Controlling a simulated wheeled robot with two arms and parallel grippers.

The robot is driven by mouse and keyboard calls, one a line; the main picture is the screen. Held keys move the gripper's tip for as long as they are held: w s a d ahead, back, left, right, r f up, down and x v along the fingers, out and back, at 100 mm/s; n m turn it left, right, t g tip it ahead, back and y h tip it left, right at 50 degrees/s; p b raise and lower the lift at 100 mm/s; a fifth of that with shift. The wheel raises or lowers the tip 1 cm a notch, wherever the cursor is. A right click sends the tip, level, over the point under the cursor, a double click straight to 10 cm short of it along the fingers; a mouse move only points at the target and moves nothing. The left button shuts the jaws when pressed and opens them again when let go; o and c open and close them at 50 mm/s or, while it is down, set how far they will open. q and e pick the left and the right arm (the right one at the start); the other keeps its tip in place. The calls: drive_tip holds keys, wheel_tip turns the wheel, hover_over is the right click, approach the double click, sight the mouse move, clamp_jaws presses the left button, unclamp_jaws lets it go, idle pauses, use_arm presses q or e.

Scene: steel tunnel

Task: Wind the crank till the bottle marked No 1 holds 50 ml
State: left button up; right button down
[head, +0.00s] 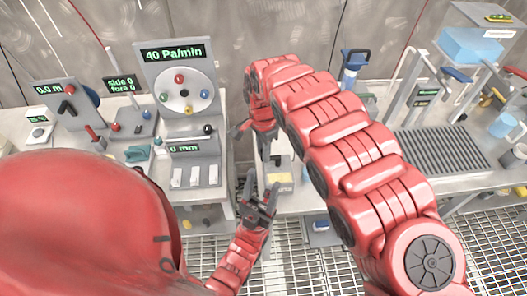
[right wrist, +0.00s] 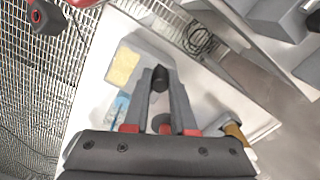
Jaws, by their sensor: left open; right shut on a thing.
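My right gripper (head: 262,140) is shut beyond my large red arm, over the bench in the middle of the head view. In the right wrist view its fingers (right wrist: 160,100) close on a dark round knob (right wrist: 160,78), which looks like the crank's handle; the rest of the crank is hidden. My left gripper (head: 262,203) is open and empty, in front of the bench edge and below the right one. I cannot make out a bottle marked No 1 or its level. A small blue-and-white thing (right wrist: 117,108) lies left of the right fingers, partly hidden.
A grey panel (head: 180,75) reading 40 Pa/min stands on the left bench. A grey block with a yellow top (head: 280,178) sits close to both grippers. A ribbed dark plate (head: 440,150) and a clear box with blue contents (head: 470,45) are at right. Grating floor lies in front.

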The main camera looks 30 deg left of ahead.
drive_tip(key=c, duration=0.7)
unclamp_jaws()
drive_tip(key=shift+r, duration=0.1)
drive_tip(key=shift+r, duration=0.3)
wheel_tip(320, 180, up, 3)
drive_tip(key=shift+w+p, duration=0.15)
drive_tip(key=shift+p, duration=0.9)
wheel_tip(320, 180, up, 14)
drive_tip(key=shift+f+b, duration=0.2)
drive_tip(key=shift+b, duration=0.9)
